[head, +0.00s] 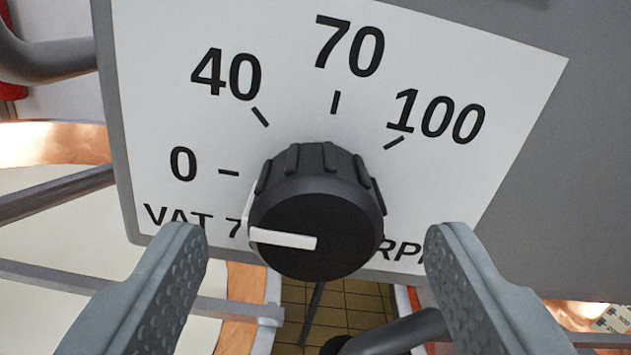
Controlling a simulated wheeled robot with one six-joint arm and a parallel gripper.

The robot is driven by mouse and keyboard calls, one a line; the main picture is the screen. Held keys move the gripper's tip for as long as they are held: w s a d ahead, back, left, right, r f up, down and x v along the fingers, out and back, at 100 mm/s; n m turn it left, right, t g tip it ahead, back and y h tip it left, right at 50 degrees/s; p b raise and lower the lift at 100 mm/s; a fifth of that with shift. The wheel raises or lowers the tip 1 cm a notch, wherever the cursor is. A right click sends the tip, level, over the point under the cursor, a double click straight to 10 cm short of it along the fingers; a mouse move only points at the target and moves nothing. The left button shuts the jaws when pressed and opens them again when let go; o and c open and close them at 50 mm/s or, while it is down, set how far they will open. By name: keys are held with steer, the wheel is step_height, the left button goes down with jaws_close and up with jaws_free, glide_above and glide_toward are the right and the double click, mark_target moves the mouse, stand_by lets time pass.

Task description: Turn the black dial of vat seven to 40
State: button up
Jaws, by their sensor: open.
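The black dial (318,215) of vat seven is a ribbed round knob standing out from a white scale plate (300,110). The plate is marked 0, 40, 70 and 100, with "VAT 7" and partly hidden lettering below. The white pointer line on the dial's face points left, and its continuation down the knob's side runs toward the 0 mark. My gripper (315,240) is open, with one finger at the lower left and one at the lower right of the dial. Neither finger appears to touch the dial.
A grey panel (560,170) carries the plate and extends right. Copper-rimmed vats (55,142) with pale contents lie at the left, crossed by grey bars (60,190). A tiled floor (345,305) shows below, with a dark pipe (395,333) at the lower right.

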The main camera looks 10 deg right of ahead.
steer(key=shift+w, duration=0.85)
steer(key=c, duration=1)
